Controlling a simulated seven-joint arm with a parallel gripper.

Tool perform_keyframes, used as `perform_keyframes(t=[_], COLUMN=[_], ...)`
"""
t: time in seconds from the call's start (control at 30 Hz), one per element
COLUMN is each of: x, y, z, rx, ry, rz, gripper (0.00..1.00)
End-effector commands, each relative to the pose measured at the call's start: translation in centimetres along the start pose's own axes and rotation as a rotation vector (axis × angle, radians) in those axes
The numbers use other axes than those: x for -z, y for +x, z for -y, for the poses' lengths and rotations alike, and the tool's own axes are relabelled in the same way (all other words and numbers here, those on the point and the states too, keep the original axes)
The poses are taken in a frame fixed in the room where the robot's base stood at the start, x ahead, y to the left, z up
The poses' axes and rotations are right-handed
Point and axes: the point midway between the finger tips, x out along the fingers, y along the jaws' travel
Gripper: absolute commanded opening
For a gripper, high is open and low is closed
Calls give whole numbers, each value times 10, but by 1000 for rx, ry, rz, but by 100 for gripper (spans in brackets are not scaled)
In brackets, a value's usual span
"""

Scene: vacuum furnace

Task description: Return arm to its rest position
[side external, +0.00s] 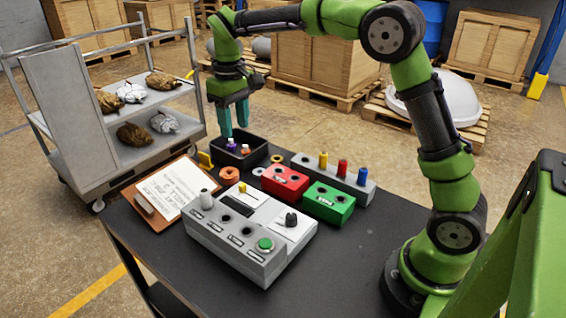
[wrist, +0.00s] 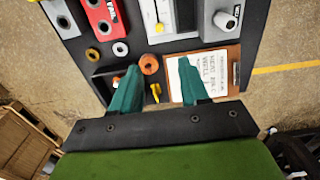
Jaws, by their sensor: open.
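My gripper (side external: 233,117) is green with teal fingers and points down above the far edge of the black table, over or just beyond a black tray. In the wrist view its two fingers (wrist: 158,88) are spread apart with nothing held between them. The black tray (side external: 257,157) holds small purple and orange pieces. The tray is partly hidden behind a finger in the wrist view. My arm reaches from its base at the table's right side across to the left.
On the table stand a grey control box (side external: 235,257), a red block (side external: 284,181), a green block (side external: 328,203), a grey peg rack (side external: 345,183), a clipboard (side external: 168,192) and an orange ring (side external: 229,174). A metal cart (side external: 75,95) stands at left. Wooden crates (side external: 318,62) stand behind.

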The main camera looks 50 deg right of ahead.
Motion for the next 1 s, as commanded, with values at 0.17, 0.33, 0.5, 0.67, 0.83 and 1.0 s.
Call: perform_keyframes(t=[0.17,0.33,0.5,0.67,0.83,1.0], x=[0,-1,-36,-86,-144,-197], y=[0,16,10,-6,-16,-14], z=[0,0,3,6,9,10], rx=[0,3,48,109,178,238], ry=[2,38,103,179,261,325], rz=[0,-14,-85,-193,-319,-439], gripper=[45,45,45,45,45,45])
